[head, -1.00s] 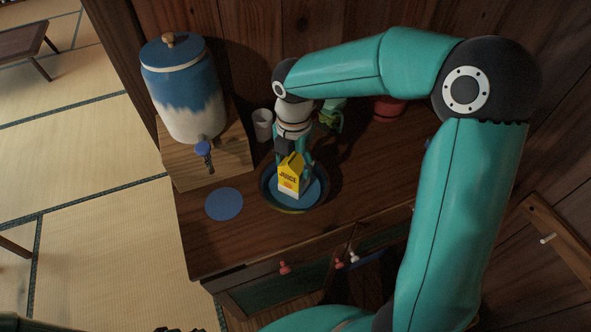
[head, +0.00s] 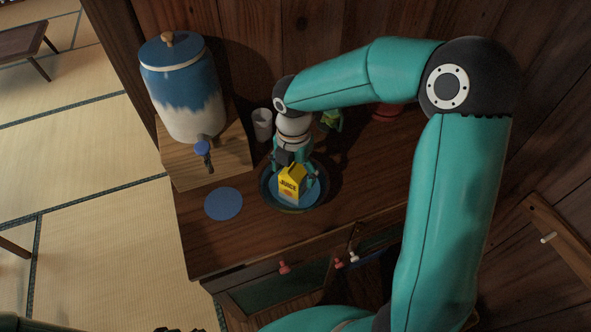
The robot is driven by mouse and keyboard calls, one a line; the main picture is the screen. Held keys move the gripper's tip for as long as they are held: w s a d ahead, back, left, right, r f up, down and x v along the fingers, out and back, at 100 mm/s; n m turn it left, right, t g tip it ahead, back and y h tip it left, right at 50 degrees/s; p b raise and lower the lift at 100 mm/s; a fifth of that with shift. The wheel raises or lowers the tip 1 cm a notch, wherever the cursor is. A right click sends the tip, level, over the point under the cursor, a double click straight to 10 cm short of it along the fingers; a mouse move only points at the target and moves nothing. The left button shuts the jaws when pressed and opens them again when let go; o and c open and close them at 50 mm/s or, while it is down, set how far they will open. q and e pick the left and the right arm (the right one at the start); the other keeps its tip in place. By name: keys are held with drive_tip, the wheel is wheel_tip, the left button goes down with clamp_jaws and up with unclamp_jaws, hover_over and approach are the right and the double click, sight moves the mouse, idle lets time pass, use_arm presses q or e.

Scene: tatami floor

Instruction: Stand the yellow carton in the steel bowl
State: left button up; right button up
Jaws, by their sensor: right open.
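The yellow carton (head: 291,186), marked JUICE, is inside the round bowl (head: 270,203), which shows a dark rim and a blue inside. The carton looks about upright, with its gable top up. My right gripper (head: 296,178) reaches down over the bowl from behind the carton. It is open, with its fingers on either side of the carton, partly hidden by it. I cannot tell whether a finger still touches it. Only a dark sliver at the bottom edge may belong to my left gripper (head: 180,329); its jaws cannot be made out.
A blue and white dispenser (head: 182,95) stands on a wooden box (head: 222,165) at the left. A blue disc (head: 223,204) lies left of the bowl. A white cup (head: 262,124), a green item (head: 331,120) and a red pot (head: 388,112) are behind. Wooden counter right of the bowl is clear.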

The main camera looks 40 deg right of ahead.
wheel_tip(320, 180, up, 12)
drive_tip(key=shift+r+p, duration=0.15)
drive_tip(key=shift+p, duration=0.25)
idle(0.6)
